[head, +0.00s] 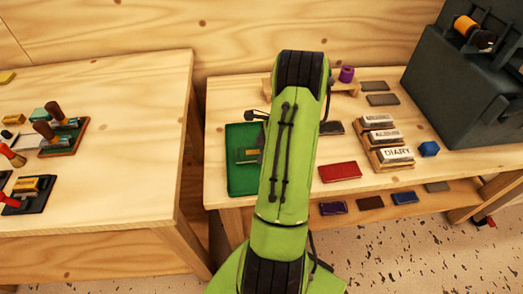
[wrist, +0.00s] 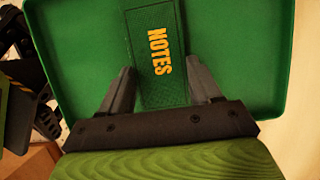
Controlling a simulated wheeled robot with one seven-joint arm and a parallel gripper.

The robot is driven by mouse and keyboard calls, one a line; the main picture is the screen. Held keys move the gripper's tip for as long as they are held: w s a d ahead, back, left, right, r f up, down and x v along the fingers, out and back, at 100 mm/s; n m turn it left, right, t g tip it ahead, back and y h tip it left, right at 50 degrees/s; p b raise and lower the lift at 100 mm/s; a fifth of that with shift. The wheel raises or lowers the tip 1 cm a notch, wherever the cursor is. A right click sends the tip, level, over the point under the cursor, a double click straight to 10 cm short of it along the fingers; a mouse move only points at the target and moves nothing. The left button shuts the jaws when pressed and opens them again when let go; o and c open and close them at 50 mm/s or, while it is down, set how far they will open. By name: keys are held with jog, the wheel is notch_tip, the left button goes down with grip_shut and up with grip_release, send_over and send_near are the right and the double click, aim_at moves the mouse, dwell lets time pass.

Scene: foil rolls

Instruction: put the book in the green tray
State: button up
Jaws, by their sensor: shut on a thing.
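The book is dark green with yellow NOTES lettering (wrist: 150,85). It stands between the two fingers of my gripper (wrist: 160,68), which is shut on it. Behind the book in the wrist view is the green tray (wrist: 75,50), with its raised rim around it. In the head view the green tray (head: 240,185) lies at the left end of the right-hand table, and the book (head: 246,155) shows within its outline. I cannot tell whether the book touches the tray floor. My green arm hides the tray's right side and most of my gripper in the head view.
A red book (head: 340,171) lies right of my arm. A stepped stand of labelled boxes (head: 397,154), a blue block (head: 429,149) and a dark machine (head: 455,85) are further right. A purple roll (head: 346,74) stands at the back. A second table (head: 130,110) is left, across a gap.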

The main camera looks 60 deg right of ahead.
jog(key=o, duration=1.2)
jog(key=shift+f, duration=0.1)
jog(key=p+v, duration=0.4)
jog(key=v, duration=0.8)
notch_tip(320, 180, up, 6)
jog(key=n, duration=0.5)
send_over(254, 156)
jog(key=w+a+r+n+h, duration=0.25)
jog(key=a+r+n, duration=0.5)
jog(key=a, duration=0.55)
jog(key=s+a+r+n, duration=0.1)
jog(key=s+a+n, duration=0.3)
jog(key=a+n, duration=0.1)
jog(key=s+a+r+n+t, duration=0.1)
jog(key=s+a+r+n, duration=0.1)
jog(key=s+a+n, duration=0.2)
jog(key=s+a+r+n+t, duration=0.1)
jog(key=s+a+n, duration=0.3)
jog(key=a+n, duration=0.2)
jog(key=shift+a+r+h, duration=0.15)
jog(key=shift+a+h, duration=0.1)
jog(key=shift+a, duration=0.6)
